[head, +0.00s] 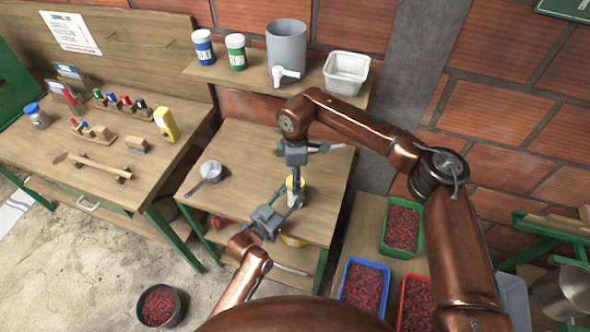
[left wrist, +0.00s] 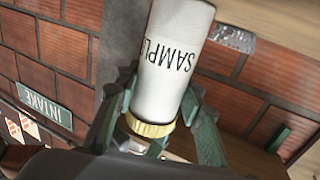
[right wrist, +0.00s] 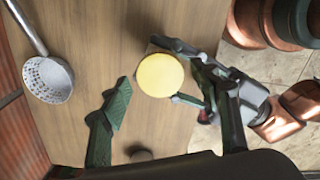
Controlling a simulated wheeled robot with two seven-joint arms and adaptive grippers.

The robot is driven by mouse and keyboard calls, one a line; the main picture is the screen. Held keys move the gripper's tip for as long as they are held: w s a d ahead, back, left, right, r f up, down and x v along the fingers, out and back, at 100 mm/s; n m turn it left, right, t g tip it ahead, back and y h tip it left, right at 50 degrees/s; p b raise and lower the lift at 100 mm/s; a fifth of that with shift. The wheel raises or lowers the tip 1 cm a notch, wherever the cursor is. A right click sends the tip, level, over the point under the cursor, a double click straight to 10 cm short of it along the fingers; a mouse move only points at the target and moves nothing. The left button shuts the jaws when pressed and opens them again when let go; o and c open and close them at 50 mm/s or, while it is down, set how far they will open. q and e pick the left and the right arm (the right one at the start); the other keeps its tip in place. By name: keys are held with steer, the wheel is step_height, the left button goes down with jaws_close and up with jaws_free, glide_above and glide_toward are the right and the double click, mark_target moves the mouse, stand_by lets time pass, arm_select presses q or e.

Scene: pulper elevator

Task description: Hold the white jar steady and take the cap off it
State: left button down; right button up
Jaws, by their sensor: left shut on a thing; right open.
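The white jar (left wrist: 172,65), marked SAMPLE, has a yellow cap (left wrist: 150,127). My left gripper (head: 287,200) is shut around the jar, its fingers on both sides near the cap end; its fingers also show in the left wrist view (left wrist: 160,110). In the head view the cap (head: 295,183) shows above the small table, partly covered by my arms. My right gripper (head: 296,174) points down over the jar from above. In the right wrist view the round cap (right wrist: 160,75) lies between the open right fingers (right wrist: 172,82), with a clear gap to the left finger. The right finger overlaps the left gripper there.
A metal strainer (right wrist: 48,80) lies on the small table (head: 240,150), left of the jar. A shelf (head: 250,78) behind holds two lidded jars, a grey dispenser (head: 287,48) and a white basket (head: 346,72). Crates of red cherries (head: 403,228) stand at right.

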steer(key=shift+f, duration=0.55)
steer(key=shift+c, duration=0.7)
